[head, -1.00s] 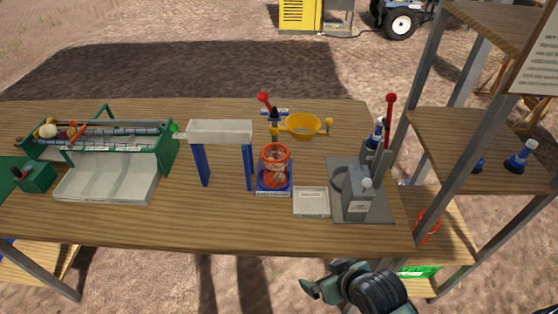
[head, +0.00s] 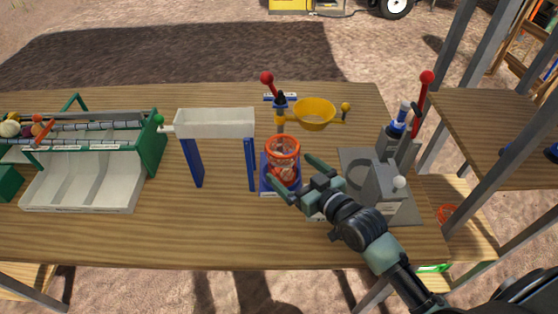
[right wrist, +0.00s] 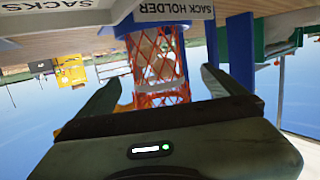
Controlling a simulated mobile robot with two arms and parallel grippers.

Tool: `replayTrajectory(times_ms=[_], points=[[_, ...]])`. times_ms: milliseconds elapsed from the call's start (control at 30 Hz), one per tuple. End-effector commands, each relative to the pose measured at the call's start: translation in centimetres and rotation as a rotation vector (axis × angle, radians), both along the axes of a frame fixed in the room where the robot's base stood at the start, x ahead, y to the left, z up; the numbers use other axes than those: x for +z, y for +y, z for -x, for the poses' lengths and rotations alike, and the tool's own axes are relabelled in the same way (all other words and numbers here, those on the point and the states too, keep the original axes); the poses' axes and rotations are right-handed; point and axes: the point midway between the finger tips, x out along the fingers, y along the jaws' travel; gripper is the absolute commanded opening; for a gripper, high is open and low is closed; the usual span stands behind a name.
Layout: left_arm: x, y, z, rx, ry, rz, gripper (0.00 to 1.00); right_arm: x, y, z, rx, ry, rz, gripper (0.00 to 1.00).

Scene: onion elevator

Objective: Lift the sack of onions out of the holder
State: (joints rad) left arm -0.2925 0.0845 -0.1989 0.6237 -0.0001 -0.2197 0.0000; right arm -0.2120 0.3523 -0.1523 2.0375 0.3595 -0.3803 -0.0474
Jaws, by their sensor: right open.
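The sack of onions (head: 283,162) is a red-orange net sack standing in the blue sack holder (head: 268,187), below and left of the yellow funnel (head: 315,114). In the right wrist view the sack (right wrist: 157,60) shows upside down between the fingers, with pale onions inside, next to the "SACK HOLDER" label (right wrist: 172,8). My right gripper (head: 287,182) is open, its fingers reaching toward the sack from the right. I cannot tell whether a finger touches the net. My left gripper is not in view.
A white trough on blue legs (head: 215,123) stands left of the holder. A grey device with a red lever (head: 380,185) stands close on the right. A green-framed roller sorter (head: 85,160) is further left. The front of the table is clear.

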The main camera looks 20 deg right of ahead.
Motion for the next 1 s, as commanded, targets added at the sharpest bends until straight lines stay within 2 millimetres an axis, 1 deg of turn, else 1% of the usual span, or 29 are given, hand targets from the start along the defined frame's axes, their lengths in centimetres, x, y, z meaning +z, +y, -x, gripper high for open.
replayTrajectory(times_ms=[200, 300, 400, 500, 667, 700, 767, 800, 867, 900, 933, 1000], points=[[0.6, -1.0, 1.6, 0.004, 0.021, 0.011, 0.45, -0.2, 0.6, -2.8, -0.001, 0.000, 0.000, 0.98], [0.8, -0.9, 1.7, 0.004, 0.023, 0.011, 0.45, -0.5, 0.9, -4.3, -0.001, 0.000, 0.000, 0.98], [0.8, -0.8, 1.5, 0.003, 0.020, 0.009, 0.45, -0.8, 1.2, -5.3, 0.000, 0.001, 0.000, 0.98], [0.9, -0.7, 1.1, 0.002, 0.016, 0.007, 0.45, -1.0, 1.4, -5.6, 0.001, 0.003, 0.002, 0.98], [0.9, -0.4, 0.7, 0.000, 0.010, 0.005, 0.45, -1.1, 1.4, -5.6, 0.000, 0.003, 0.002, 0.98], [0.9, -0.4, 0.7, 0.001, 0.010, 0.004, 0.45, -1.0, 1.4, -5.6, 0.000, 0.003, 0.002, 0.95], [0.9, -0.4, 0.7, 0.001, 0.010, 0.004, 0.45, -1.0, 1.4, -5.6, 0.000, 0.003, 0.002, 0.78], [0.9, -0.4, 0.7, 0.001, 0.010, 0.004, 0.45, -1.0, 1.4, -5.6, 0.000, 0.003, 0.002, 0.67], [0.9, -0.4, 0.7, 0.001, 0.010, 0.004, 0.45, -1.1, 1.4, -5.6, 0.000, 0.003, 0.002, 0.51], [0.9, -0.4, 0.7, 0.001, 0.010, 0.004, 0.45, -1.0, 1.4, -5.6, 0.000, 0.003, 0.002, 0.40], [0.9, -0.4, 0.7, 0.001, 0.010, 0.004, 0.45, -1.0, 1.4, -5.6, 0.000, 0.003, 0.002, 0.34], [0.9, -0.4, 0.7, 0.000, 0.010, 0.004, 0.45, -1.0, 1.4, -5.6, 0.000, 0.001, 0.001, 0.33]])
